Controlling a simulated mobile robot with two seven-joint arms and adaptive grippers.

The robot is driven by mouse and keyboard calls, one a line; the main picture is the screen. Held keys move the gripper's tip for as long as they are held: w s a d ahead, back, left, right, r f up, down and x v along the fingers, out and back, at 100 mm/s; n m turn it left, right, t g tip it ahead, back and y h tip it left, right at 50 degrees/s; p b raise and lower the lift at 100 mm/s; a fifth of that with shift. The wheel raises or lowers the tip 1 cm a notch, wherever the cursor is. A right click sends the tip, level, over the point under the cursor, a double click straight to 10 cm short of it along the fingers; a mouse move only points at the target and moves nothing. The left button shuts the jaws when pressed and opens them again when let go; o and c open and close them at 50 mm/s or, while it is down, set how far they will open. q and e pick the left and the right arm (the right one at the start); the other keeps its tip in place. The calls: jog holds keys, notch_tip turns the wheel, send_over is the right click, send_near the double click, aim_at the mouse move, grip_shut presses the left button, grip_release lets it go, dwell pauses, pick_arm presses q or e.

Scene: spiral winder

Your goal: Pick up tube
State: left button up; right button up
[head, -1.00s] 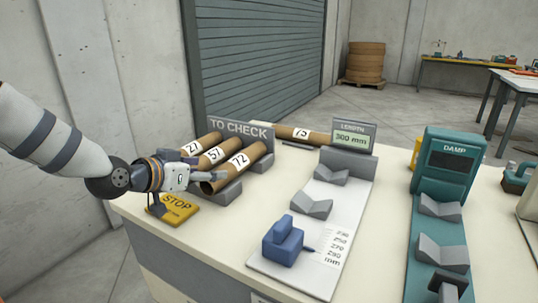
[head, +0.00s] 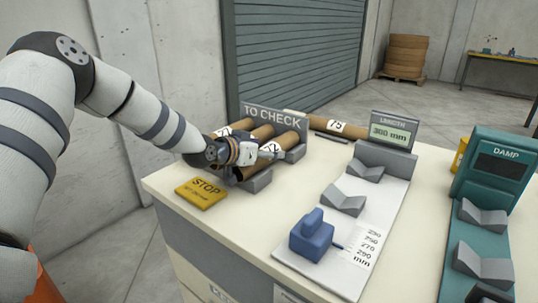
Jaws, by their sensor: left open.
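Several brown cardboard tubes with white number labels lie side by side in the grey rack marked TO CHECK (head: 272,117). The middle tube (head: 262,132) is partly hidden. Another tube (head: 335,126), labelled 75, lies behind the rack. My right gripper is not in view.
A yellow STOP pad (head: 202,193) lies at the table's left edge. A length gauge with a display (head: 394,131), grey V-blocks (head: 344,199) and a blue block (head: 311,236) stands right of the rack. A teal DAMP unit (head: 502,165) is further right.

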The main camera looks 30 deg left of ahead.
pick_arm(q)
jog(key=c, duration=1.3)
jog(key=shift+r, duration=0.1)
jog(key=shift+r, duration=0.1)
